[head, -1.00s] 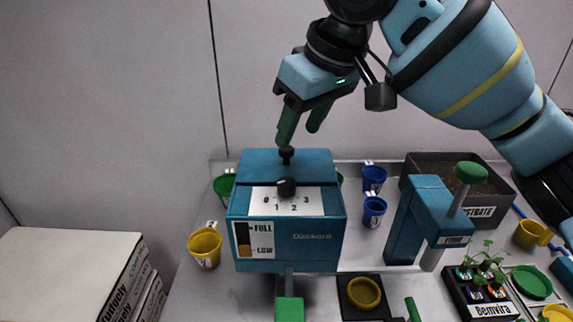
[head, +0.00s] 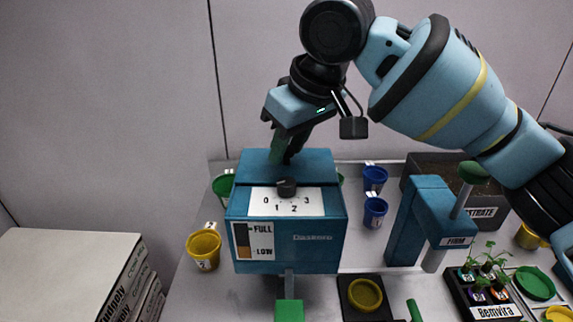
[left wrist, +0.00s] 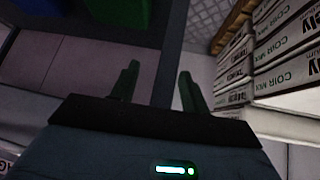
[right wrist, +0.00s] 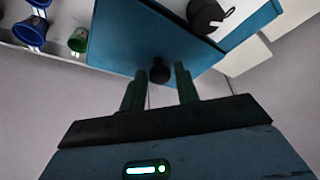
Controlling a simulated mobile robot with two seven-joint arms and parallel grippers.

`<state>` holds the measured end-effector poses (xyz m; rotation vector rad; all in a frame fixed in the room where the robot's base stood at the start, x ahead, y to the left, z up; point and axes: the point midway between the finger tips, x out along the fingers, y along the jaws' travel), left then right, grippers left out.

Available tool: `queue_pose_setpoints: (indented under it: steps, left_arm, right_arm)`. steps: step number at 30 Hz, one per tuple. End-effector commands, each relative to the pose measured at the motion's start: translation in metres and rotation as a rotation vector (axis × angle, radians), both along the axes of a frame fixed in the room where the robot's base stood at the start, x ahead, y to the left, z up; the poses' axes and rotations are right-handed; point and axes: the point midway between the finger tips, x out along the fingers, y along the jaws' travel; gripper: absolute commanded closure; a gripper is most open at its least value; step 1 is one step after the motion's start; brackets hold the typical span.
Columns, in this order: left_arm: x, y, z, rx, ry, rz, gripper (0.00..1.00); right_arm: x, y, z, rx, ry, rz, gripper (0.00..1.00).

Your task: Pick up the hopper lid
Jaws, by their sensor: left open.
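The hopper lid (head: 318,165) is the flat blue top of the blue dispenser (head: 318,252); it lies on the box. Its small black knob (right wrist: 159,70) shows in the right wrist view. My right gripper (head: 281,158) is down at the lid. In the right wrist view its green fingers (right wrist: 159,84) are apart, with the knob between their tips and gaps beside it. In the head view the fingers hide the knob. My left gripper (left wrist: 156,78) is open and empty in the left wrist view, away from the lid; it is outside the head view.
A black dial (head: 286,187) is on the dispenser's front. A blue press (head: 425,205) stands to its right, before a dark substrate bin (head: 478,190). Blue cups (head: 374,211) and a yellow cup (head: 204,249) stand around. White boxes (head: 65,270) are stacked at left.

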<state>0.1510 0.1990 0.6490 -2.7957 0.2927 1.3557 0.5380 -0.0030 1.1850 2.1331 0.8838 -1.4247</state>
Motion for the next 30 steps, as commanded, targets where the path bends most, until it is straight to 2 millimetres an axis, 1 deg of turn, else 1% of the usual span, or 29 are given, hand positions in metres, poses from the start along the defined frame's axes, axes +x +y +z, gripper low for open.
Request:
queue_pose_setpoints:
  steps: [1,6,7,17,20,23,27,30]
  left_arm:
    - [0.0,0.0,0.0,0.0,0.001,0.0,0.54]
    - [-0.001,0.0,-0.001,0.0,0.002,0.0,0.54]
    - [-0.001,0.0,-0.001,0.0,0.002,0.0,0.54]
    - [0.0,0.0,0.0,0.0,0.001,0.0,0.54]
    - [0.0,0.0,0.001,0.0,-0.001,0.0,0.54]
    - [0.001,0.0,0.002,-0.001,-0.003,0.0,0.54]
    - [0.002,0.0,0.005,0.0,-0.007,0.001,0.54]
    - [0.001,0.0,0.005,-0.001,-0.006,0.0,0.54]
  right_arm:
    - [0.0,0.0,0.0,0.0,0.0,0.0,0.76]
    - [0.0,0.0,0.0,0.0,0.0,0.0,0.98]
    - [0.0,0.0,0.0,0.0,0.0,0.0,1.0]
    - [0.0,0.0,0.003,0.001,-0.001,0.0,1.0]
    - [0.0,0.0,0.009,0.001,-0.001,0.0,1.0]
    - [0.0,0.0,0.02,0.002,-0.002,-0.001,1.0]
    - [0.0,0.001,0.039,0.003,-0.003,0.001,1.0]
    - [-0.014,0.001,0.037,0.0,-0.001,0.004,1.0]
